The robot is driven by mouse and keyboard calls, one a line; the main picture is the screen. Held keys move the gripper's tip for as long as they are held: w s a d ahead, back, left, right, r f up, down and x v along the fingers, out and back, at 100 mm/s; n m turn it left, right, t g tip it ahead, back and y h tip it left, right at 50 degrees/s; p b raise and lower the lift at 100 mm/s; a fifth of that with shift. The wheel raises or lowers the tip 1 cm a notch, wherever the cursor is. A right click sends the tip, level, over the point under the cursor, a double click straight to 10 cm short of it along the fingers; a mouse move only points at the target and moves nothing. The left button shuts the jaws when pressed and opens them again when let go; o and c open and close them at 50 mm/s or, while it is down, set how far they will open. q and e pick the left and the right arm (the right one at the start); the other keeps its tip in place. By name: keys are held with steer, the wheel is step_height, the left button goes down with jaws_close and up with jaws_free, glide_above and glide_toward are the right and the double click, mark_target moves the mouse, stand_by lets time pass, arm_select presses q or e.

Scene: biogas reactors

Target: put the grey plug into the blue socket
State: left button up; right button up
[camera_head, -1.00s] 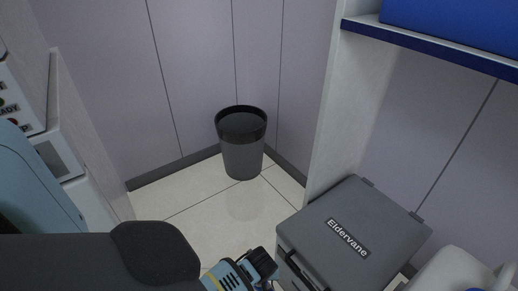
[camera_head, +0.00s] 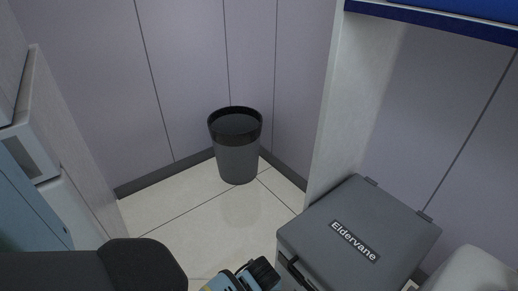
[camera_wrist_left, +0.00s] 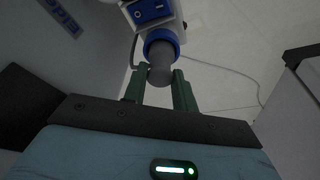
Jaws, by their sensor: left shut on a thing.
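In the left wrist view, the two green fingers of my left gripper (camera_wrist_left: 160,91) are shut on the grey plug (camera_wrist_left: 160,72), a short rounded grey cylinder. Beyond it is the blue ring of the blue socket (camera_wrist_left: 158,40), on a white unit with a dark blue panel. The plug's far end overlaps the blue ring in the picture; I cannot tell how deep it sits or whether it only lines up in front. In the head view only part of my left wrist shows at the bottom edge; plug and socket are out of that view. My right gripper is not in view.
A grey lidded case marked Eldervane (camera_head: 357,240) stands at the lower right. A dark bin (camera_head: 238,150) stands in the corner. A blue-edged shelf (camera_head: 440,19) is at upper right. Clear pale floor (camera_head: 190,220) lies between. A thin cable (camera_wrist_left: 215,68) runs across the wrist view.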

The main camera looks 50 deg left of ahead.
arm_select(q)
steer(key=shift+f, duration=0.3)
steer(key=o, duration=1)
